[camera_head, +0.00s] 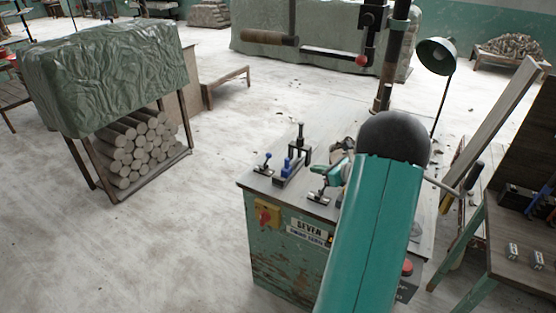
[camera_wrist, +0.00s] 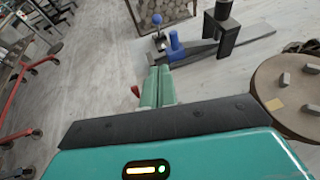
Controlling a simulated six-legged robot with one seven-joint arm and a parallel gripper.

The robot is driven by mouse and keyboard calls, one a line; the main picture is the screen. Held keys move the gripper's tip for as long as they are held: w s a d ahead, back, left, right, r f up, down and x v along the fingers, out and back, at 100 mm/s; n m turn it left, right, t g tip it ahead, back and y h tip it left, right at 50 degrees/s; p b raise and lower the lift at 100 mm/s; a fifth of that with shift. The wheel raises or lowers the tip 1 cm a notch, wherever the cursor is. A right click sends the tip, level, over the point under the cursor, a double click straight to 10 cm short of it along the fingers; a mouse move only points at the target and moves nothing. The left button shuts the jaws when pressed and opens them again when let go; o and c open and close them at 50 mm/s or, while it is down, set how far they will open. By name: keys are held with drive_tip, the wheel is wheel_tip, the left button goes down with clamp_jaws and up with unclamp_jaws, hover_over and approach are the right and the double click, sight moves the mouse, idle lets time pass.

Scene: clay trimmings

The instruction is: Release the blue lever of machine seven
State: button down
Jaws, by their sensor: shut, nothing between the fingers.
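Machine seven (camera_head: 309,228) is a worn green cabinet with a grey top and a "SEVEN" plate. On its top left stands a small lever with a blue ball knob (camera_head: 268,155), upright on a little base; the knob also shows at the top of the wrist view (camera_wrist: 157,18). Beside it is a blue clamp-like piece (camera_head: 287,165) next to a black upright frame; it shows in the wrist view (camera_wrist: 176,44) too. Which blue part is the named lever I cannot tell. My gripper (camera_head: 318,169) is shut and empty, right of both blue parts. Its teal fingers (camera_wrist: 158,72) appear apart from them.
A yellow switch box with a red knob (camera_head: 265,214) is on the cabinet's front. A round brown disc (camera_wrist: 290,95) with grey blocks lies right in the wrist view. A dark post (camera_head: 392,60) and lamp (camera_head: 437,55) rise behind. Open floor lies left.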

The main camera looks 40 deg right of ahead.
approach(267, 160)
drive_tip(key=x, duration=0.3)
drive_tip(key=shift+w+d, duration=0.25)
drive_tip(key=shift+w+r, duration=0.1)
drive_tip(key=shift+w, duration=0.4)
drive_tip(key=shift+w+r, duration=0.1)
